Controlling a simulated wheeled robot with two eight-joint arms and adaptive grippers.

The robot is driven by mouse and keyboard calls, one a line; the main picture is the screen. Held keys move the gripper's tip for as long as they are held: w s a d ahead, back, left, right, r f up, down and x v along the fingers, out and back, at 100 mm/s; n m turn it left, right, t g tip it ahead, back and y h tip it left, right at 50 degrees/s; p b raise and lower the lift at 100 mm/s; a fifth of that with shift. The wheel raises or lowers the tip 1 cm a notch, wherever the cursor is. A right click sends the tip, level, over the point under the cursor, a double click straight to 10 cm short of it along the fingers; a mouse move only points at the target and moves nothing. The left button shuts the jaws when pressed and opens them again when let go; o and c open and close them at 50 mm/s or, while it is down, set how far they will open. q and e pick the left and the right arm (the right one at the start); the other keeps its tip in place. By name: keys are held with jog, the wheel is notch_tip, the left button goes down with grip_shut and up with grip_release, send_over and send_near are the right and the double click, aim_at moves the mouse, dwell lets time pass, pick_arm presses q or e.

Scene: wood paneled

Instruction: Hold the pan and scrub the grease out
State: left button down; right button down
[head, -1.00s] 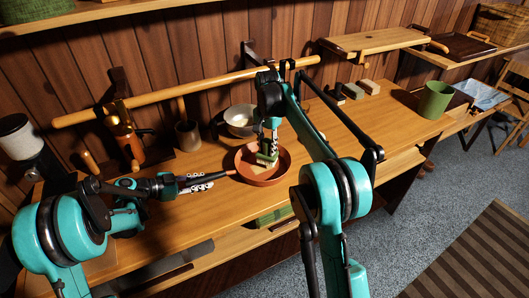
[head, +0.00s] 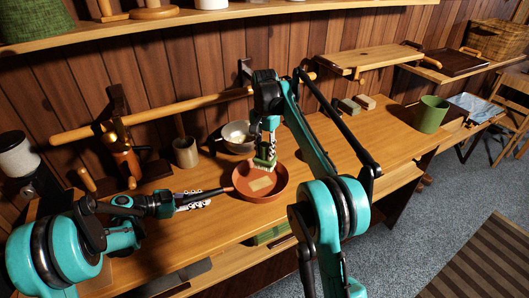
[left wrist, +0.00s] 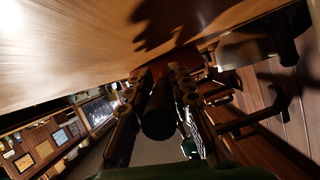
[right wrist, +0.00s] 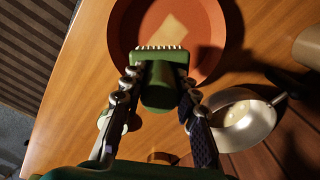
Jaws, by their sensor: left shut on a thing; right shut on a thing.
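The reddish-brown pan (head: 281,187) sits on the wooden bench, its dark handle (head: 215,191) pointing left. A tan patch (head: 261,184) shows on its floor, also in the right wrist view (right wrist: 170,36). My left gripper (head: 205,197) is shut on the handle, whose dark end shows between the fingers in the left wrist view (left wrist: 158,115). My right gripper (head: 267,146) is shut on a green brush (right wrist: 158,88), bristles toward the pan. The brush is at the far side of the pan, beyond the patch; I cannot tell whether its bristles touch the pan.
A brown cup with a stick (head: 186,153) is behind the left gripper. A green cup (head: 430,114) and small blocks (head: 349,106) are to the right. The bench right of the pan is mostly clear.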

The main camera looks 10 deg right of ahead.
aim_at(264, 168)
jog(key=shift+f, duration=3.75)
jog(key=shift+s+a+f, duration=0.1)
jog(key=shift+a+f, duration=0.1)
jog(key=shift+f, duration=0.1)
jog(key=shift+s+a+f, duration=0.1)
jog(key=shift+a+f, duration=0.05)
jog(key=shift+a, duration=0.2)
jog(key=shift+s+a, duration=0.2)
jog(key=shift+a, duration=0.35)
jog(key=shift+s+a, duration=0.15)
jog(key=shift+a, duration=0.4)
jog(key=shift+w+d, duration=0.25)
jog(key=shift+d, duration=0.55)
jog(key=shift+w+d, duration=0.25)
jog(key=shift+d, duration=0.55)
jog(key=shift+r, duration=4.15)
jog(key=shift+f, duration=0.2)
